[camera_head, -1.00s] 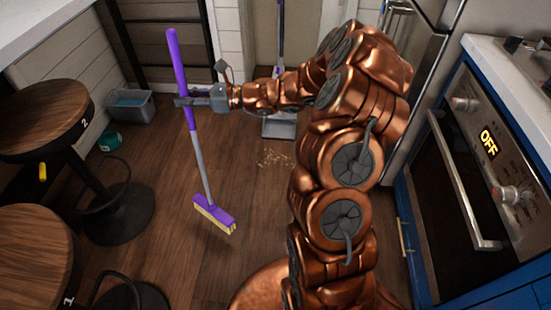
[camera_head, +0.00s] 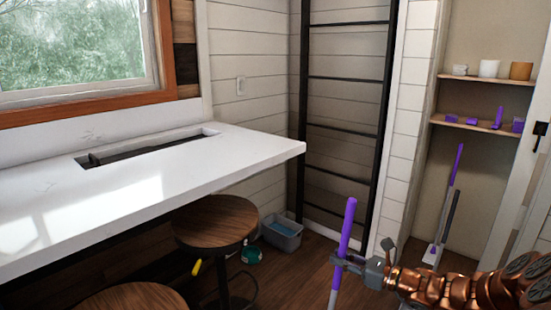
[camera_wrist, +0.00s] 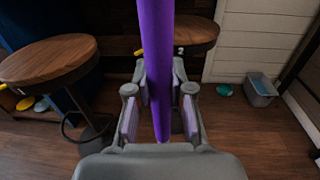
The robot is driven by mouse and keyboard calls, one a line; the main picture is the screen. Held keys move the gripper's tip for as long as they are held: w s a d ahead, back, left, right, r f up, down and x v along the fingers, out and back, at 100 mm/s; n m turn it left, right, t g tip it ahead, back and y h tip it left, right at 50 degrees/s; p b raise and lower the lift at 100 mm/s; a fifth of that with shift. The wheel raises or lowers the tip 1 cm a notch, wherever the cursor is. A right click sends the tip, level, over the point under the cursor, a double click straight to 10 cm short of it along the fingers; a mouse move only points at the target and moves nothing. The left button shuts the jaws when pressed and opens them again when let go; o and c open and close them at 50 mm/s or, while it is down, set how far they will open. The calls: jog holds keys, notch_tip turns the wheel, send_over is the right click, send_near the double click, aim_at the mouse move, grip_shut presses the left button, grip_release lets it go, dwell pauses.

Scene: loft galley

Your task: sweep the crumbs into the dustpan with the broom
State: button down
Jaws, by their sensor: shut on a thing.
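My gripper (camera_head: 341,261) is shut on the purple handle of the broom (camera_head: 348,225), which stands nearly upright with a slight tilt in the head view. The broom's grey lower shaft runs out of the bottom of the picture, so its head is hidden. In the wrist view the purple handle (camera_wrist: 155,45) passes between the fingers of my gripper (camera_wrist: 160,90). A long-handled dustpan (camera_head: 432,254) with a purple grip stands in the alcove at the right. The crumbs are in neither current view.
A white counter (camera_head: 240,155) juts out at the left above wooden stools (camera_head: 215,222). A grey bin (camera_head: 282,232) and a green round item (camera_head: 251,254) sit on the floor by the wall. A black ladder (camera_head: 345,130) stands behind the broom. Alcove shelves (camera_head: 480,130) hold small items.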

aim_at(343, 237)
jog(key=shift+r+p, duration=3.5)
jog(key=shift+p, duration=2.1)
jog(key=shift+a, duration=0.1)
